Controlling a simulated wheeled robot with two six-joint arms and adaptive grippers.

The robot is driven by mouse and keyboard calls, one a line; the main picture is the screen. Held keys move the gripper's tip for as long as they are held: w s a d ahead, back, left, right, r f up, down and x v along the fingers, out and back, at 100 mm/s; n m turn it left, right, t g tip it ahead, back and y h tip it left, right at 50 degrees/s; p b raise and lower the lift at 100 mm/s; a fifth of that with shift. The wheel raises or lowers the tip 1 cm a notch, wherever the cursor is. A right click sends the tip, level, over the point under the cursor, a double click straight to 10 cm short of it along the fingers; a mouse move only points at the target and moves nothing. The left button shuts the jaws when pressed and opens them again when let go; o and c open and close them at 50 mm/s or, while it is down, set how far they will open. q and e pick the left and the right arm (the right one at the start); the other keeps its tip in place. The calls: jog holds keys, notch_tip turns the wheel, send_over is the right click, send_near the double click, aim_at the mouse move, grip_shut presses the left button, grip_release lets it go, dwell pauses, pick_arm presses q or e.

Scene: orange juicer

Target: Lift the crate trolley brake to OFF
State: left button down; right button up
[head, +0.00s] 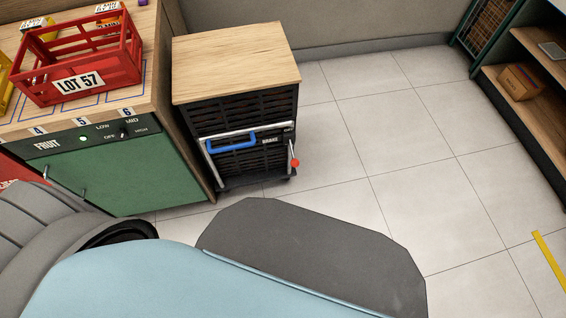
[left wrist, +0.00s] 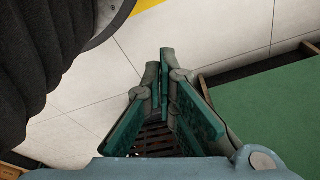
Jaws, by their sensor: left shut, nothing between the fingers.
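The crate trolley (head: 240,110) stands on the tiled floor beside the counter in the head view, with black slatted sides and a wooden top (head: 236,62). A blue handle (head: 231,144) sits on its pale front bar. A label reading BRAKE is on its front. A lever with a red knob (head: 295,163) is at its lower right side, the knob low beside the frame. In the left wrist view my left gripper (left wrist: 164,75) has its green-padded fingers together at the tips, with nothing between them. It does not show in the head view. My right gripper is not visible.
The counter with a green door (head: 125,168) and a dial panel stands left of the trolley. A red crate (head: 85,65) marked LOT 57 is on it. A shelf unit (head: 530,100) with a cardboard box (head: 521,81) is at the right. The floor between is clear.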

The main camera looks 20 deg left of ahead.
pick_arm(q)
jog(key=w+f+n+t+h+b, duration=0.1)
jog(key=w+f+n+t+b, duration=0.2)
jog(key=w+n+b, duration=0.7)
jog(key=w+f+n+t+h+b, duration=0.1)
jog(key=w+f+t+b, duration=0.35)
jog(key=w, duration=1.15)
jog(key=w+d+r+n+t+h+b, duration=0.2)
jog(key=w+r+n+b, duration=0.4)
jog(key=w+r+b, duration=0.3)
jog(key=w+d+r+t, duration=0.1)
jog(key=w, duration=0.2)
jog(key=shift+w+n+t, duration=0.2)
jog(key=shift+n+t, duration=0.1)
jog(key=shift+t, duration=0.05)
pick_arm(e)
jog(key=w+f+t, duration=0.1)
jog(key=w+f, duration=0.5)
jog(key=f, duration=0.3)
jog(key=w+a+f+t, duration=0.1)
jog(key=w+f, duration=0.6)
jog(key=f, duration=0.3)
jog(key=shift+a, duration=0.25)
pick_arm(q)
jog(key=shift+f, duration=0.1)
